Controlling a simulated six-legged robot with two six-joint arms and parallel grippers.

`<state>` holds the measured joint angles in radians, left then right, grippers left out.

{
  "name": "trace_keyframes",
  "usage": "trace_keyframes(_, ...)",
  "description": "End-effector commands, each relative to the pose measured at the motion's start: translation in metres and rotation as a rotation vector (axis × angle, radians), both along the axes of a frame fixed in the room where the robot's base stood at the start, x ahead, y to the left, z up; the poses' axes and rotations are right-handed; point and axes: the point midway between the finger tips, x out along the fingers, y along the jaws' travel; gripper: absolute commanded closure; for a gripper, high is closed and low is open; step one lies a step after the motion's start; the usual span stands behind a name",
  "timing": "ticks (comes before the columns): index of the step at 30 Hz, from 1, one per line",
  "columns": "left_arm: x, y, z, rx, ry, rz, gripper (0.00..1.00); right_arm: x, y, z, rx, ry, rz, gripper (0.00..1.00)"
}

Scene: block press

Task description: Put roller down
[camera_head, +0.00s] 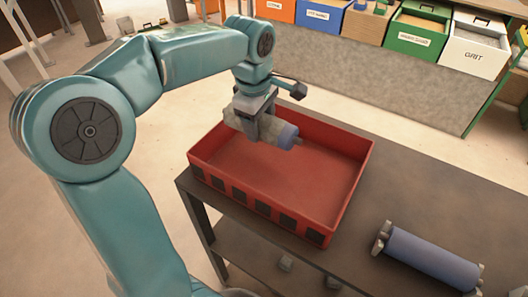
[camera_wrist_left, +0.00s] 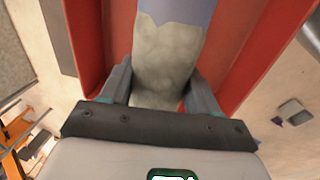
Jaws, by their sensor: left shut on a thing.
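My left gripper (camera_head: 258,130) is shut on a roller, gripping it around its pale grey, mottled part. The roller's lilac-blue end (camera_head: 283,136) points right in the head view, with a small stub at its tip. The roller lies roughly level over the back left part of a red tray (camera_head: 345,190); I cannot tell whether it touches the tray's floor. In the left wrist view the grey part of the roller (camera_wrist_left: 168,58) sits between the two fingers, with red tray walls (camera_wrist_left: 90,40) on both sides. My right gripper is not in view.
The tray stands on a dark table (camera_head: 370,215). A second blue roller with metal end brackets (camera_head: 432,257) lies at the table's front right. Behind is a grey counter with labelled bins, such as a green one (camera_head: 415,38) and a white GRIT bin (camera_head: 472,52). The tray's right half is empty.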

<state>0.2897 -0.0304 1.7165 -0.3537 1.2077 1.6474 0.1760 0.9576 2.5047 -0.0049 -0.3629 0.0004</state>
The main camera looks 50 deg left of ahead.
Motion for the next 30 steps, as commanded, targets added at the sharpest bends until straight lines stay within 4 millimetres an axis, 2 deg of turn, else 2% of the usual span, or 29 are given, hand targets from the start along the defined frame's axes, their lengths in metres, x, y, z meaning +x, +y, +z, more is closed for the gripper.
trace_keyframes(1, -0.001, 0.000, -0.014, -0.001, 0.003, 0.001, 0.94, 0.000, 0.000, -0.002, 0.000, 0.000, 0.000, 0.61)
trace_keyframes(4, 0.000, 0.000, -0.033, -0.001, 0.002, 0.001, 0.94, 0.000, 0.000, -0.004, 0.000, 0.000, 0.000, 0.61)
trace_keyframes(11, 0.003, 0.000, -0.055, 0.001, 0.000, -0.001, 0.94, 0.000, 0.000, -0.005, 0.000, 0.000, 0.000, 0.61)
trace_keyframes(18, 0.004, 0.000, -0.089, 0.000, 0.000, 0.000, 0.94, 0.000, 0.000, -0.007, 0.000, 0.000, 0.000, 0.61)
trace_keyframes(29, 0.005, 0.000, -0.093, 0.001, -0.002, 0.000, 0.94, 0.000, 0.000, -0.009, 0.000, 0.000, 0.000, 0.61)
trace_keyframes(30, 0.004, 0.000, -0.095, 0.000, 0.000, 0.000, 0.36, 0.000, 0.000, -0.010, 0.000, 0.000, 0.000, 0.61)
